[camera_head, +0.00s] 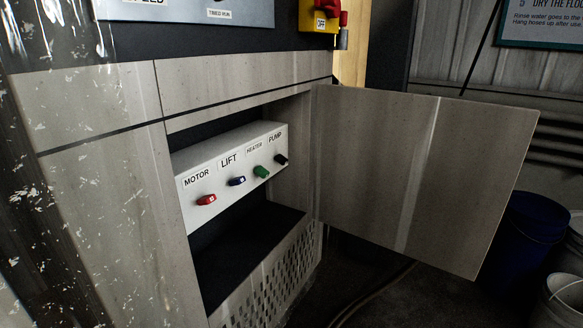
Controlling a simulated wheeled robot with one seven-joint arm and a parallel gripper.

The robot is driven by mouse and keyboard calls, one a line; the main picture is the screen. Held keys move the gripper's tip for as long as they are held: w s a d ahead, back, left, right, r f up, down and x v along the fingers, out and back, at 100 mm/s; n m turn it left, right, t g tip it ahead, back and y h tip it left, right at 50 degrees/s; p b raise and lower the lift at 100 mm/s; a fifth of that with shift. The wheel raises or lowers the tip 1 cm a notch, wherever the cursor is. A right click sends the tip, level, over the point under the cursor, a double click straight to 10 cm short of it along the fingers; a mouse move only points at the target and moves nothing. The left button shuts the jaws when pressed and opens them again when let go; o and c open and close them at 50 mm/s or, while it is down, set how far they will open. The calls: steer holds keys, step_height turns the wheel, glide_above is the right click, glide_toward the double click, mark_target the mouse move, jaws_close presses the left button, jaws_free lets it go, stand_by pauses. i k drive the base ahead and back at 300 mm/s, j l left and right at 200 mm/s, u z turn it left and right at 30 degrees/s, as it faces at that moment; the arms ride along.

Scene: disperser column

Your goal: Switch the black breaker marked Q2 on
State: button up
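A white breaker panel (227,173) sits inside an open cabinet recess in the middle left. It carries a row of small coloured handles. The black handle (281,159) is at the far right of the row, under the label PUMP. To its left are a green handle (261,171) under HEATER, a blue one (237,181) under LIFT and a red one (206,199) under MOTOR. I can read no Q2 mark, and I cannot tell whether the black handle is on or off. My gripper is not in view.
The cabinet door (413,177) stands open to the right of the recess. Above is a yellow box with a red knob (324,15) marked OFF. A dark blue bucket (532,240) and white buckets (562,301) stand at the right. A scuffed dark surface (55,200) covers the left edge.

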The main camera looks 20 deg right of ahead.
mark_target(281, 159)
steer(key=i+l+u, duration=0.15)
steer(key=i+l, duration=0.15)
steer(key=i, duration=0.3)
steer(key=i+l+u, duration=0.1)
steer(key=i+l, duration=0.25)
steer(key=i, duration=0.25)
steer(key=i+l+u, duration=0.15)
steer(key=i+l, duration=0.25)
steer(key=i, duration=0.15)
